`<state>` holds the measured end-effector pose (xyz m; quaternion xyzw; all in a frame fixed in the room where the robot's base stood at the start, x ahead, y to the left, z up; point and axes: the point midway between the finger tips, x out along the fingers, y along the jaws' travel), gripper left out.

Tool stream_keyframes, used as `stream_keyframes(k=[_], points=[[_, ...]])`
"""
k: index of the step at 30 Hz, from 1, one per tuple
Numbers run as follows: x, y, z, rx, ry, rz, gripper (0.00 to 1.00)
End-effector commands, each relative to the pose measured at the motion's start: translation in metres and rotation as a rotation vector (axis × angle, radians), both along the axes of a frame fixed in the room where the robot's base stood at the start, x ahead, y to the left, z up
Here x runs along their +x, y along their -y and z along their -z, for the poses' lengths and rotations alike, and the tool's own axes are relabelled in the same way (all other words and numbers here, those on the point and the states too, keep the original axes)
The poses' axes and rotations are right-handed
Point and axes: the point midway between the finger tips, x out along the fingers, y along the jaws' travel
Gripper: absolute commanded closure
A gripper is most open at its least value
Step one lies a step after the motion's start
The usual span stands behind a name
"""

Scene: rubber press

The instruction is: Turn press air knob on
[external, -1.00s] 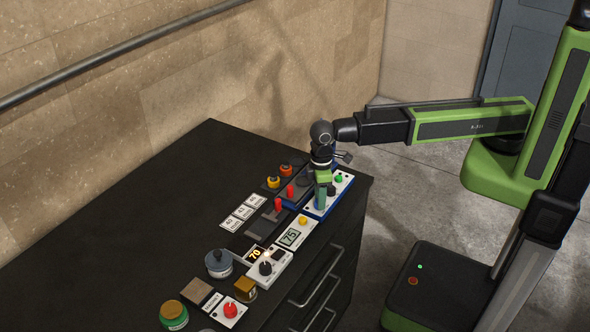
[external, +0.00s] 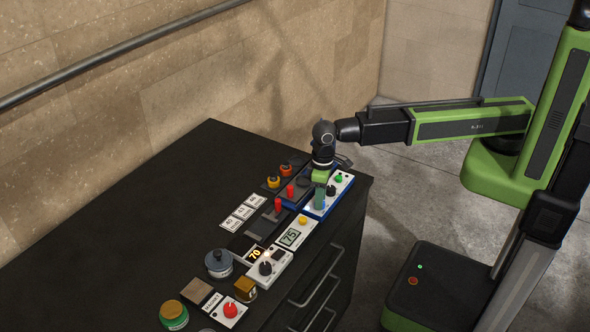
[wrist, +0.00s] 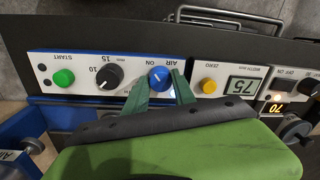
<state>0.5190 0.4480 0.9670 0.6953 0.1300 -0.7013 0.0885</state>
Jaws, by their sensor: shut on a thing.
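The blue air knob (wrist: 159,79) sits on a white panel (wrist: 110,68) in the wrist view, below the upside-down words AIR and ON. It has a pale pointer mark. The two green fingers of my gripper (wrist: 161,82) stand on either side of the knob and are shut on it. In the external view my gripper (external: 319,198) points down at the blue-edged panel (external: 341,186) near the right end of the black bench. There the knob is hidden by the gripper.
On the same panel are a black timer knob (wrist: 109,77) and a green START button (wrist: 64,78). Beside it is a readout box with a yellow ZERO button (wrist: 208,86). Two red handles (external: 291,190) stand close to the left. The bench's rear left is clear.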

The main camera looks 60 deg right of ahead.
Motion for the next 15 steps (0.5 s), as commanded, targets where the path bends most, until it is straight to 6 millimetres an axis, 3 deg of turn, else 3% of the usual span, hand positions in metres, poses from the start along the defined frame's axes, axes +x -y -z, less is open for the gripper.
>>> stream_keyframes(k=[6, 7, 11, 15], points=[[-0.0013, 0.0005, 0.0005, -0.002, -0.003, -0.001, 1.0], [-0.0013, 0.0006, 0.0005, -0.002, -0.003, -0.001, 0.65], [-0.0009, 0.0004, 0.0004, -0.002, -0.002, -0.001, 0.48], [-0.0005, 0.0003, 0.0003, -0.001, -0.002, -0.001, 0.47]])
